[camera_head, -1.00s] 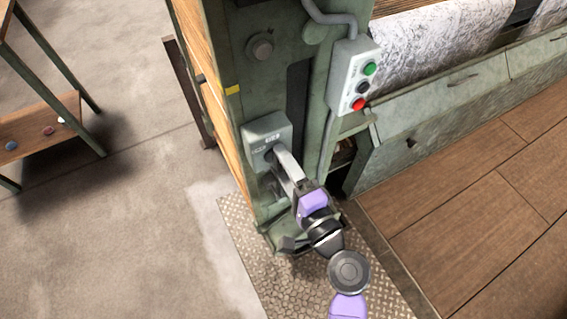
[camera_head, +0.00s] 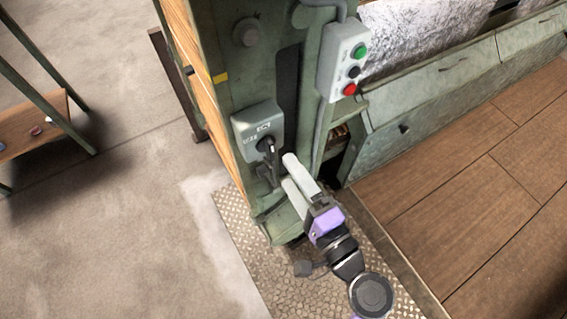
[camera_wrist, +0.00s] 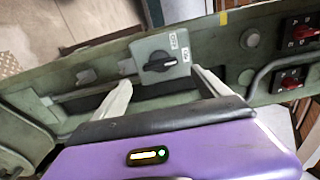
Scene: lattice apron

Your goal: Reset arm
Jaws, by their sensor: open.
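My gripper (camera_head: 289,172) is open and empty, with its two pale fingers apart, just right of and below a grey switch box (camera_head: 250,122) on the green machine post. The box carries a black rotary knob (camera_head: 267,146), which is clear of the fingers. In the wrist view the box (camera_wrist: 149,49) and its black knob (camera_wrist: 160,65) lie ahead of my gripper (camera_wrist: 160,82), between and beyond the fingers. The knob's handle lies roughly across the box in that view. Nothing sits between the fingers.
A control box (camera_head: 342,62) with green, black and red buttons hangs on the post (camera_head: 245,75). A wooden table (camera_head: 30,135) stands at the left. A metal tread plate (camera_head: 240,222) lies below the post. Concrete floor (camera_head: 120,230) is open at left, brown tiles (camera_head: 480,190) at right.

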